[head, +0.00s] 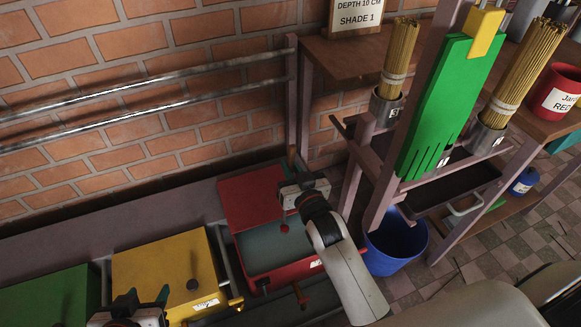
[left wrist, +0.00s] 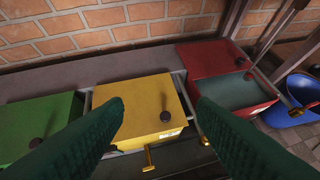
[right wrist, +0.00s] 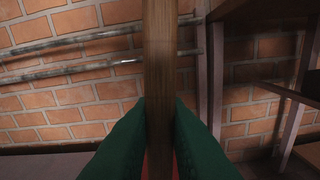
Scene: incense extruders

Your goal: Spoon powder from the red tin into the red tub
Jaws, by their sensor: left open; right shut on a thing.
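My right gripper (head: 291,180) is shut on an upright wooden handle (right wrist: 158,70). It is above the red box (head: 258,190), whose front part is open and shows a grey-green inside. A small red rounded thing (head: 284,228) shows just below the gripper, over the opening; I cannot tell whether it is a spoon's bowl with powder. It also shows in the left wrist view (left wrist: 249,76). A red container (head: 559,96) with a white label reading partly "RED" stands on the right shelf; its inside is hidden. My left gripper (head: 147,297) is open and empty near the yellow box.
The yellow box (head: 165,262) with a dark knob and the green box (head: 50,297) stand left of the red box. A blue bucket (head: 396,248) is on the floor. A rack with incense bundles (head: 400,50) and a green slab (head: 445,100) rises at the right.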

